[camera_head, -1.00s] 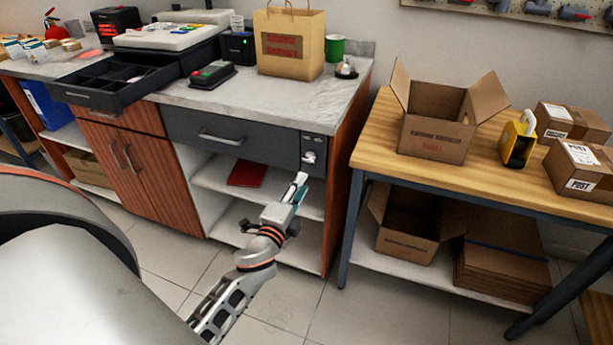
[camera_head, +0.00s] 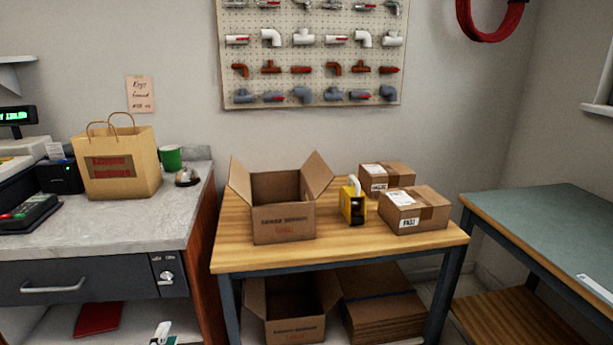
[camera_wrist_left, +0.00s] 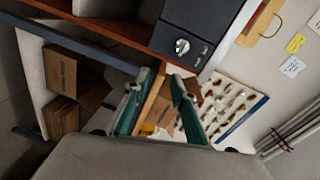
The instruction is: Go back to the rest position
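My left gripper (camera_head: 162,332) shows only as a small white and teal tip at the bottom edge of the head view. It is below the drawer lock (camera_head: 167,277) on the counter front. In the left wrist view, its two teal fingers (camera_wrist_left: 160,88) are apart, with nothing held between them. The dark drawer front and its lock (camera_wrist_left: 182,46) appear beyond the fingertips, apart from them. My right gripper is in neither view.
The grey counter (camera_head: 130,218) stands at left, carrying a paper bag (camera_head: 122,172). A wooden table (camera_head: 342,242) holds an open carton (camera_head: 284,225), a yellow tape dispenser (camera_head: 353,205) and two parcels. A green-topped bench (camera_head: 560,225) stands at right.

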